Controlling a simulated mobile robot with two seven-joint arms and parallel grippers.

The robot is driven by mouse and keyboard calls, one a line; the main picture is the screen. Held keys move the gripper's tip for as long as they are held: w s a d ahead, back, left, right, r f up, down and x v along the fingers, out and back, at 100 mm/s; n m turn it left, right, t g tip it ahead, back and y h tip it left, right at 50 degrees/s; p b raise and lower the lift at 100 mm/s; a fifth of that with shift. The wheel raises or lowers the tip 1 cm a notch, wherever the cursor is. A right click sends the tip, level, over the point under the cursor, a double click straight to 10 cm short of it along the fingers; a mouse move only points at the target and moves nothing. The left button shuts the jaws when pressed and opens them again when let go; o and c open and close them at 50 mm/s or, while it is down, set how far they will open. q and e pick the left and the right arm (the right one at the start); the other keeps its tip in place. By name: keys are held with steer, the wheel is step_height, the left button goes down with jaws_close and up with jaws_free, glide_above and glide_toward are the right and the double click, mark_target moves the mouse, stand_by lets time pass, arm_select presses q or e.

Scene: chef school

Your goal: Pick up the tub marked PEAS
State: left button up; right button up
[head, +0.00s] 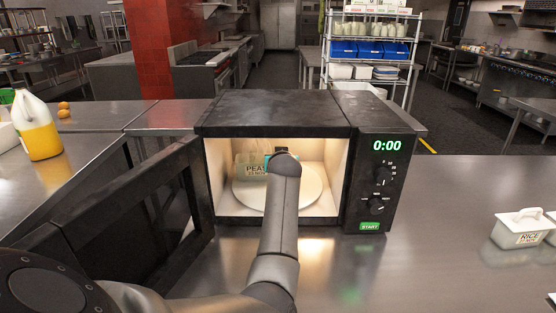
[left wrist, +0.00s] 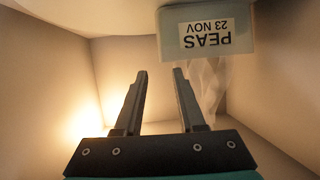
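The tub marked PEAS (head: 250,166) is inside the open microwave (head: 270,115), on the left part of the round turntable (head: 310,185). It is pale and translucent, and my left arm hides part of it in the head view. In the left wrist view the tub (left wrist: 205,38) shows at the top, upside down, with its label reading PEAS 23 NOV. My left gripper (left wrist: 160,73) is inside the microwave, open and empty. Its fingertips are apart and the tub lies beyond them, offset to the right. My right gripper is not in view.
The microwave door (head: 130,215) stands open to the left. A white tub marked RICE (head: 522,232) sits on the counter at the right. A jug of yellow liquid (head: 38,128) stands at the far left. The counter between microwave and RICE tub is clear.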

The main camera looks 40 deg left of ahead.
arm_select(q)
steer(key=shift+b+x, duration=0.9)
steer(key=shift+x, duration=1.8)
jaws_close()
steer(key=shift+f, duration=0.1)
